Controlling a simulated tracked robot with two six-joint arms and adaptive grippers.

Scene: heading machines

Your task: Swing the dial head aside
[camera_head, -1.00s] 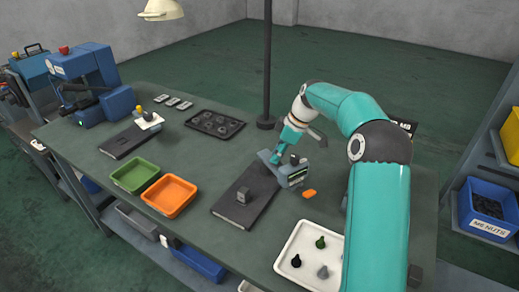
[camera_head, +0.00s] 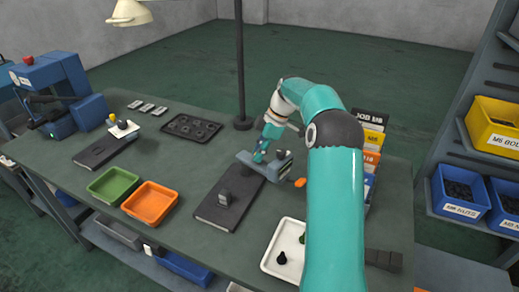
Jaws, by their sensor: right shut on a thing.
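The dial head (camera_head: 283,167) is a grey block on a grey arm at the far end of a dark flat base plate (camera_head: 222,217). A small dark block (camera_head: 224,197) stands on that plate. My right gripper (camera_head: 259,154) is at the grey arm beside the dial head, shut on it. The fingers are small and partly hidden, so the exact contact is unclear. My left gripper is out of view.
A white tray (camera_head: 268,264) with dark knobs lies in front, partly behind my arm. A green bin (camera_head: 112,185) and an orange bin (camera_head: 150,203) stand left. A small orange piece (camera_head: 300,182) lies right of the head. A black post (camera_head: 241,70) rises behind.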

